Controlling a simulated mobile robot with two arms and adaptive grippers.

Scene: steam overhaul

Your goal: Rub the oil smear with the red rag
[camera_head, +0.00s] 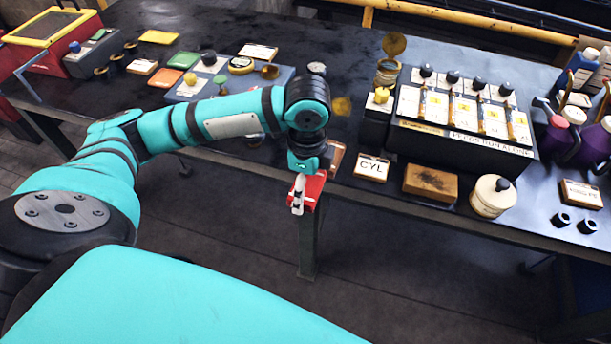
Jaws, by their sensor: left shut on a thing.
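My left gripper (299,192) points down at the front edge of the dark bench (215,136), near the middle of the picture. It is shut on the red rag (315,188), which shows as a bright red patch beside and behind the fingers. A yellow-brown patch (341,106) on the bench top, just right of my left wrist, looks like the oil smear, but I cannot tell for sure. It lies farther back than the rag, apart from it. My right gripper is not in view.
Right of the gripper are a CYL plate (371,168), a brown block with a dark stain (431,183) and a cream round tin (493,196). Behind them stands a box with several black-knobbed columns (465,145). The floor in front is clear.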

